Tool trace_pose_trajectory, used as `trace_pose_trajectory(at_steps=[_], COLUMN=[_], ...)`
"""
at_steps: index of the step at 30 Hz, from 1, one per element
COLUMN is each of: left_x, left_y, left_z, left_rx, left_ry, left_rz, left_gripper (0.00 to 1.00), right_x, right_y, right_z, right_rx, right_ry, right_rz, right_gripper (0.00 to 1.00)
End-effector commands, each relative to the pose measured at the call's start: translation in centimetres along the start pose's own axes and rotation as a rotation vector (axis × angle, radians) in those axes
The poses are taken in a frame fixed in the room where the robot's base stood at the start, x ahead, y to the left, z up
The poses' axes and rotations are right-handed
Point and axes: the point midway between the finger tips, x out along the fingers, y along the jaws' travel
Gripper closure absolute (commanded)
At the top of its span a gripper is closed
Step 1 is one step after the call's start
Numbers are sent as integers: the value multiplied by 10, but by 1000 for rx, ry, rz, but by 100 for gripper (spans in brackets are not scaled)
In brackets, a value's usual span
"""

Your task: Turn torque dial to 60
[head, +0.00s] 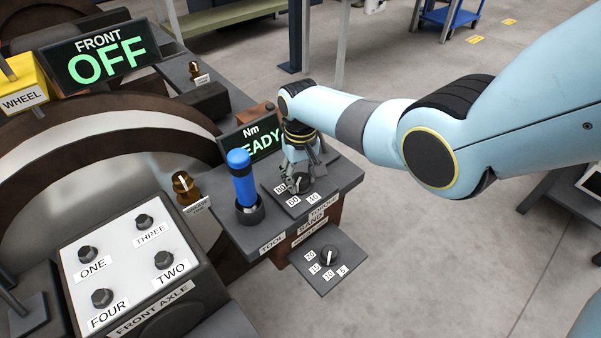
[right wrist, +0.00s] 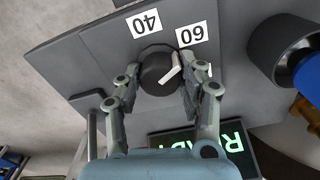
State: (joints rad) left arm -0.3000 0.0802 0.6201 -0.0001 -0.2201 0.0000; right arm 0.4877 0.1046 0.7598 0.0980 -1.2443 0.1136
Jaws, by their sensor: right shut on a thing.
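The torque dial is a round dark knob with a white pointer. In the right wrist view the torque dial (right wrist: 157,74) sits between the fingers of my right gripper (right wrist: 160,84), which is shut on it. Its pointer slants up and right, roughly toward the 60 label (right wrist: 192,35); the exact alignment is hard to tell. The 40 label (right wrist: 145,22) is to the left, and the 80 label is mostly hidden behind a finger. In the head view my right gripper (head: 298,178) reaches down onto the dial panel, largely covering the knob. My left gripper is not in view.
A blue-handled tool (head: 242,178) stands in a holder left of the dial. Behind is a display (head: 262,138) reading Nm and READY, partly covered. A lower dial (head: 328,256) is in front. The FRONT AXLE panel (head: 130,262) with several knobs is at left.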

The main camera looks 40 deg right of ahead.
Motion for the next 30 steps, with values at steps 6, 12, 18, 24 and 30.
trace_pose_trajectory(at_steps=[6, 12, 18, 24, 30], left_x=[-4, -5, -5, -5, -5], left_y=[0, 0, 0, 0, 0], left_z=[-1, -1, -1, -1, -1], left_rx=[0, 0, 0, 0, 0], left_ry=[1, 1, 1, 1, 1], left_rz=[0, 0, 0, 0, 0], left_gripper=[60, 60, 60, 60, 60], right_x=[0, 0, 0, 0, 0], right_y=[0, 0, 0, 0, 0], right_z=[0, 0, 0, 0, 0], right_rx=[88, 124, 131, 130, 130], right_ry=[0, 1, 2, 2, 1], right_rz=[0, 0, 0, 0, 0], right_gripper=[93, 93, 93, 93, 39])
